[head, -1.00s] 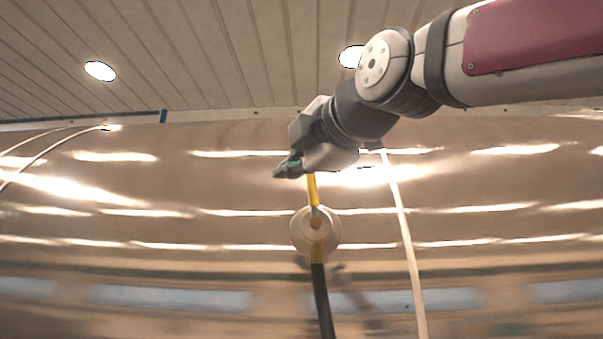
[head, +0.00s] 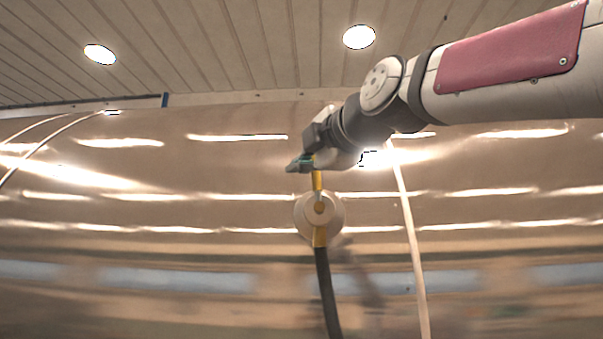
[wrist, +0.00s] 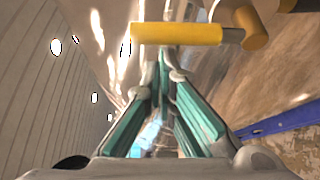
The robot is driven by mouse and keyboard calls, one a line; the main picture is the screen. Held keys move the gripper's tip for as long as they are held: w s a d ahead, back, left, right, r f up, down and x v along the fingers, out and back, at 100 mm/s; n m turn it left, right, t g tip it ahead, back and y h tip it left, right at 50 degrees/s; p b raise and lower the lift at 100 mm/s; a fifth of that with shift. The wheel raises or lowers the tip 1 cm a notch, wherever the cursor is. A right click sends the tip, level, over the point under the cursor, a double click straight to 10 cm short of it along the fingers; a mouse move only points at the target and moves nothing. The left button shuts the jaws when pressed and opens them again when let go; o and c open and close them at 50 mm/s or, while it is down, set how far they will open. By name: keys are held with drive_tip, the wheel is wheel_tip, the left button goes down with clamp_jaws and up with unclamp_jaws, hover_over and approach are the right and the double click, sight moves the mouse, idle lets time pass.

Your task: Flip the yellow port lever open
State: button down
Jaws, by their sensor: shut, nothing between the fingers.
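The yellow port lever (head: 317,181) points up from the middle of a round pale port (head: 332,215) on the shiny curved chamber wall. In the wrist view the lever (wrist: 178,33) shows as a yellow bar lying across, just past the fingertips. My gripper (head: 297,166) is at the lever's upper end, to its left in the head view. Its fingers (wrist: 162,70) are shut and empty. I cannot tell whether they touch the lever.
A pale cable (head: 408,235) runs down the wall to the right. More pale cables (head: 45,143) curve at the left. The wall left of the port is clear.

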drive_tip(key=shift+d, duration=0.1)
drive_tip(key=shift+w+d+r+m+t+b, duration=0.15)
drive_tip(key=shift+d+m+b, duration=0.2)
drive_tip(key=shift+b, duration=0.6)
drive_tip(key=shift+s+d+m+t+b, duration=0.2)
drive_tip(key=shift+d+b, duration=0.25)
drive_tip(key=shift+b, duration=0.45)
drive_tip(key=shift+d, duration=0.1)
drive_tip(key=s+a, duration=0.1)
drive_tip(key=a, duration=0.3)
drive_tip(key=b+v, duration=0.1)
drive_tip(key=v, duration=0.8)
drive_tip(key=shift+s+y, duration=0.2)
drive_tip(key=shift+y, duration=0.1)
